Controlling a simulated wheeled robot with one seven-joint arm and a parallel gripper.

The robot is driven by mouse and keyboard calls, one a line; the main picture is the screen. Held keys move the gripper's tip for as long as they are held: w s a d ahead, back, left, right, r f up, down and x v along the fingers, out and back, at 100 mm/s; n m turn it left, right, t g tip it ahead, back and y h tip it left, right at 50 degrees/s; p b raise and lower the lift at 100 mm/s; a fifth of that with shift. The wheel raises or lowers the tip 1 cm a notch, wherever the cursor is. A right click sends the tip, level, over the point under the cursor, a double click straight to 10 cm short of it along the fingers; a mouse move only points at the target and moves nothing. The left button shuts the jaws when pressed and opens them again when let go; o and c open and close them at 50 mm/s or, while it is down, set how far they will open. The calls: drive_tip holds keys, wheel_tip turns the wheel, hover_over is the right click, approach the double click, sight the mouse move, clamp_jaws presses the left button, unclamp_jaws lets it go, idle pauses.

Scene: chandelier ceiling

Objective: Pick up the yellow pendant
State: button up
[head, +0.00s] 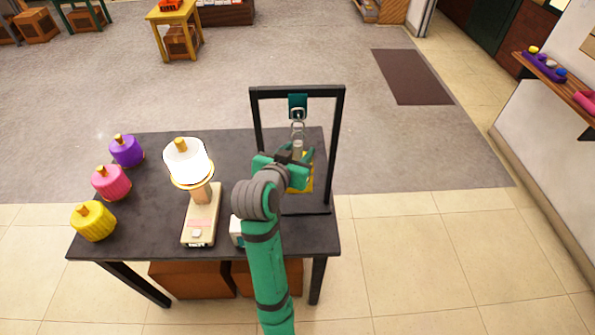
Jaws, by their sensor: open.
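The yellow pendant (93,223), a ribbed yellow shade with a gold cap, sits at the front left corner of the black table (155,228). My gripper (300,158) is at the right side of the table, inside the black frame (340,150) and well apart from the yellow pendant. It is open. A greyish, clear-looking piece (298,135) hangs from the teal mount (298,102) on the frame's top bar, near my fingers. My arm partly hides my fingers, and I cannot tell whether they touch this piece.
A pink pendant (111,183) and a purple pendant (126,151) stand behind the yellow one. A lit white pendant (187,160) on a wooden stand (202,215) rises between them and my arm. A yellow piece (306,185) shows behind my gripper. Floor is clear right of the table.

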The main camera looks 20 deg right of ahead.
sight(301, 146)
drive_tip(key=x, duration=0.3)
drive_tip(key=shift+w+d+f, duration=0.1)
drive_tip(key=shift+w, duration=0.25)
drive_tip(key=shift+w+d+f, duration=0.1)
drive_tip(key=shift+d, duration=0.15)
drive_tip(key=shift+a, duration=0.1)
clamp_jaws()
drive_tip(key=shift+a, duration=0.1)
idle(0.8)
